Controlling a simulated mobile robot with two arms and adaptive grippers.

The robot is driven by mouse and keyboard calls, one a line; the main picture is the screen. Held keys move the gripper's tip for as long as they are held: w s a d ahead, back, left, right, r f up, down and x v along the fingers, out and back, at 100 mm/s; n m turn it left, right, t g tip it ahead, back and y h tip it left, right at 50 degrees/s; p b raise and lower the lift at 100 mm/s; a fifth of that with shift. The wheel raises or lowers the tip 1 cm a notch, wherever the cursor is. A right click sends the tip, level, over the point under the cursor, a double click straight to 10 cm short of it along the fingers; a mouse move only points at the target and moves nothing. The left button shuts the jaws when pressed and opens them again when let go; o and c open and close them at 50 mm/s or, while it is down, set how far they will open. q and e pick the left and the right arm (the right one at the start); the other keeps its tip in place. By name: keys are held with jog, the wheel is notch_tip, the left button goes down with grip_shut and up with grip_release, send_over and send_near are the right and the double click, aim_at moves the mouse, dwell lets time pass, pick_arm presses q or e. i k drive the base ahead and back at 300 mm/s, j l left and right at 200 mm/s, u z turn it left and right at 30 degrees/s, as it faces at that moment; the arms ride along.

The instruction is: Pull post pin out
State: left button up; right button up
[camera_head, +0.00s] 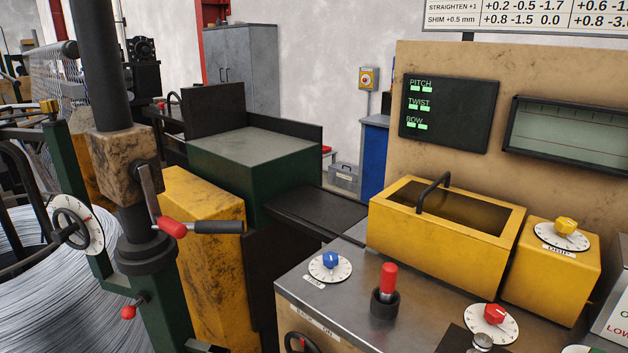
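A dark vertical post (100,60) stands at the left, passing through a worn brown clamp block (122,160) and a black collar (146,254). A small red-knobbed pin (129,312) sticks out low on the green upright below the collar and looks seated; it may be the post pin. A lever with a red grip (172,227) and a black handle (218,227) hangs at the clamp block. Neither of my grippers shows in this view.
A red-handled stick (388,280) stands in a black socket on the console (340,290). A yellow open box (440,240) and dials, including a blue-knobbed one (330,265), are nearby. A wire coil (40,290) is at lower left. A yellow housing (200,260) stands right of the post.

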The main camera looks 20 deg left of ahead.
aim_at(128, 313)
jog(key=u, duration=1.65)
